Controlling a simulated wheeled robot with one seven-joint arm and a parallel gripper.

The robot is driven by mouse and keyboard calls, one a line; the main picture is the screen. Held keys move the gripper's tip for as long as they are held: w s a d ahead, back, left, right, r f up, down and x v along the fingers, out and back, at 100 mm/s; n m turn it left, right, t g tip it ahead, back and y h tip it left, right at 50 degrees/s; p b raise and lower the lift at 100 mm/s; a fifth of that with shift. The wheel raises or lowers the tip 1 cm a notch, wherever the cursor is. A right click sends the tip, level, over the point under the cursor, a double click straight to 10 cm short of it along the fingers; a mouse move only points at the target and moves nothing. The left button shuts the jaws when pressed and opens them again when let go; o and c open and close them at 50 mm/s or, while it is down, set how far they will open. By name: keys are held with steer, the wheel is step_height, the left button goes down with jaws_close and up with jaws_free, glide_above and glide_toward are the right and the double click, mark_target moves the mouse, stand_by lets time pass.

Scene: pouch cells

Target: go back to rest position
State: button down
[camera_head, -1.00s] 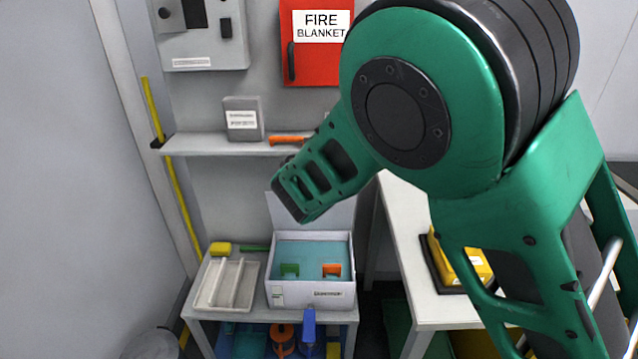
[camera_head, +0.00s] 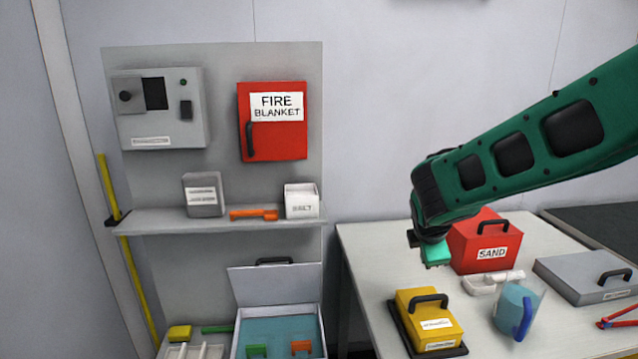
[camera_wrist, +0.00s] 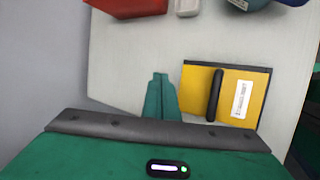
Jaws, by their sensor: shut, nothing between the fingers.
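My gripper (camera_head: 436,262) is above the white table (camera_head: 375,260) on the right, just in front of the red sand box (camera_head: 484,240) in the head view. Its green fingers are together and hold nothing. In the wrist view the closed fingers (camera_wrist: 160,84) point over bare table, left of the yellow case (camera_wrist: 240,95) with its black handle. The same yellow case shows in the head view (camera_head: 428,322) on a black mat, below and in front of my gripper.
A blue-filled jug (camera_head: 517,308), a grey case (camera_head: 588,274) and red pliers (camera_head: 620,316) stand right. At left are a shelf (camera_head: 160,221) with a salt box (camera_head: 301,201), a fire blanket box (camera_head: 273,122) and an open white box (camera_head: 278,286).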

steer(key=s+d+m+g+y, duration=0.1)
steer(key=s+d+m+g, duration=0.1)
steer(key=s+d+m, duration=0.6)
steer(key=s+d+m+g, duration=0.2)
steer(key=s+d+m, duration=0.35)
steer(key=s, duration=0.45)
steer(key=s+d+m+g+y, duration=0.1)
steer(key=s+m+g+y, duration=0.1)
steer(key=s+m, duration=0.9)
steer(key=s, duration=0.8)
steer(key=shift+d+r+g, duration=0.15)
steer(key=shift+r+g, duration=0.1)
steer(key=shift+g, duration=0.05)
steer(key=shift+w+f, duration=0.25)
steer(key=shift+w, duration=0.35)
